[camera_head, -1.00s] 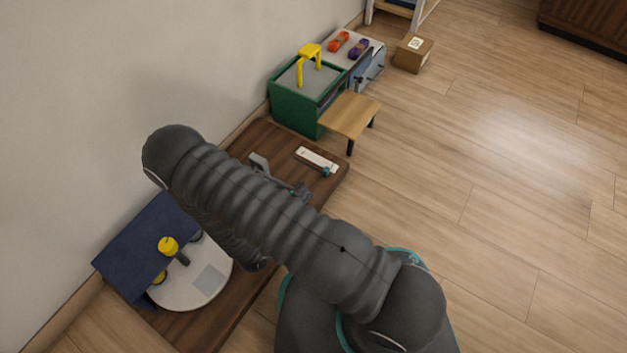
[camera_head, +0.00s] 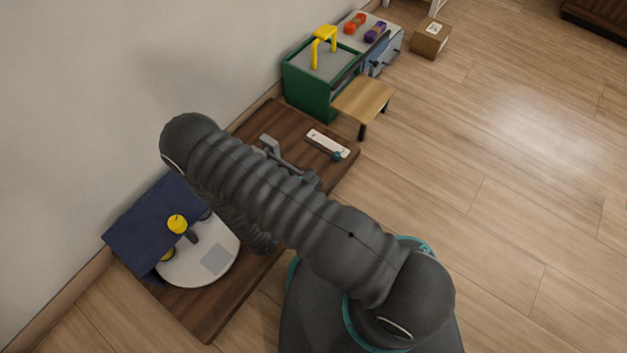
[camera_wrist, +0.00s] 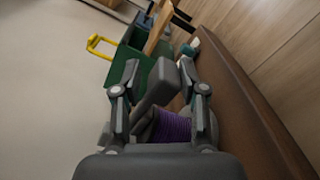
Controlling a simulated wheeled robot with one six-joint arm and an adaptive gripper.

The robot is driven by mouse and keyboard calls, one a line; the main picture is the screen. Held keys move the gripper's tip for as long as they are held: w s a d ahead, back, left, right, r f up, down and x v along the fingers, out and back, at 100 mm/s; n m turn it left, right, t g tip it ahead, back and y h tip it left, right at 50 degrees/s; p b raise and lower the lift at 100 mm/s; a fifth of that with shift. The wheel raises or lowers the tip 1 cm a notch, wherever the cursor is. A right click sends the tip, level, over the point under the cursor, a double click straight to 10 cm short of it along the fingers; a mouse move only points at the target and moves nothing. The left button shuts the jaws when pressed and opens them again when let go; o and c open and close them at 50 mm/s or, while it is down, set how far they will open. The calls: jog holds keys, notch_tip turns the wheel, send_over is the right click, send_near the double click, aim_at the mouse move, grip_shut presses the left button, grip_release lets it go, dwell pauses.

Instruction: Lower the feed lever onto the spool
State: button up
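In the wrist view, a purple wound spool (camera_wrist: 173,127) sits low between my fingers, partly hidden by them and by the gripper body. A thick grey bar, seemingly the feed lever (camera_wrist: 158,88), slants up from beside the spool, its blunt end between my fingertips. My gripper (camera_wrist: 159,70) is open, with a gap at the left finger; the right fingertip is close to the bar, and I cannot tell if they touch. I cannot tell whether the bar touches the spool. In the head view my arm hides the spool.
A dark wooden board (camera_head: 225,300) carries a white disc (camera_head: 190,272) with a yellow knob (camera_head: 177,223), a blue cover (camera_head: 140,225) and a white strip (camera_head: 328,142). A green bin (camera_head: 300,92) with a yellow handle (camera_head: 324,35) and a small wooden stool (camera_head: 363,98) stand beyond. The right floor is clear.

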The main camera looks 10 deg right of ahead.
jog(key=shift+a, duration=0.35)
jog(key=shift+d, duration=0.3)
jog(key=shift+r, duration=0.2)
notch_tip(320, 180, up, 10)
jog(key=shift+a+f, duration=0.15)
jog(key=shift+f, duration=0.05)
jog(key=shift+s+a, duration=0.1)
jog(key=shift+s, duration=0.05)
jog(key=v, duration=1.5)
jog(key=shift+s+a, duration=0.2)
dwell(1.1)
